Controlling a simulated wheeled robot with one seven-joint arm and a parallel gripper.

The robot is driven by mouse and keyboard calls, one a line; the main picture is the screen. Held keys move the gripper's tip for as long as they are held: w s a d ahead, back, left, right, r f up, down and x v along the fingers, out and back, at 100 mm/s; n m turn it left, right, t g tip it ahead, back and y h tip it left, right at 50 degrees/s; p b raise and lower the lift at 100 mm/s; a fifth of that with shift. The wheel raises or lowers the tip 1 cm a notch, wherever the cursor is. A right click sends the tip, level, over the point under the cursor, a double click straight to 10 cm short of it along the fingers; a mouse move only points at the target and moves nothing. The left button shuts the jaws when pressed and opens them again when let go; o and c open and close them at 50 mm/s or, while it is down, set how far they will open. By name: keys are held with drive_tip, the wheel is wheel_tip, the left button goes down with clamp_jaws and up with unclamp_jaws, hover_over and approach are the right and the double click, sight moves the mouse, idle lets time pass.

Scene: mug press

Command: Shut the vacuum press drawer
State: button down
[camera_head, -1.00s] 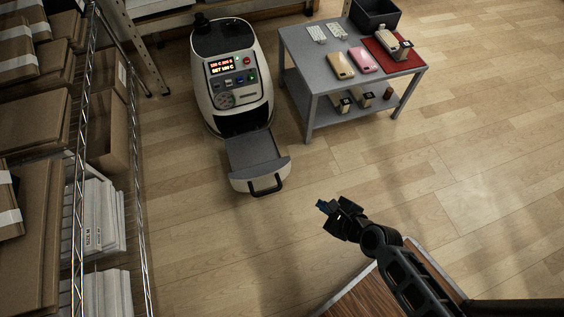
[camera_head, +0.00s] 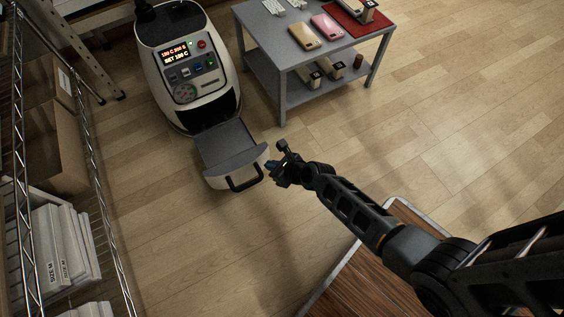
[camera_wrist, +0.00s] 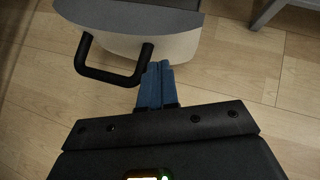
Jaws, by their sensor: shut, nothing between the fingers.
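The vacuum press (camera_head: 187,62) is a white and dark machine with a lit red display, standing on the floor. Its drawer (camera_head: 226,145) is pulled out toward me, with a grey top, a white front and a black handle (camera_head: 245,179). My gripper (camera_head: 270,168) is shut and empty, close to the right end of the drawer front. In the wrist view the blue fingertips (camera_wrist: 157,68) point at the white drawer front (camera_wrist: 175,48), just right of the black handle (camera_wrist: 108,75). I cannot tell whether they touch it.
A grey table (camera_head: 345,42) with phone cases and a red mat (camera_head: 357,20) stands right of the press. A wire shelf (camera_head: 88,165) with boxes runs along the left. The floor in front of the drawer is clear.

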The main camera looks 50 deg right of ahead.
sight(258, 158)
drive_tip(key=shift+w+a, duration=0.15)
drive_tip(key=shift+w, duration=1.5)
drive_tip(key=shift+w, duration=0.1)
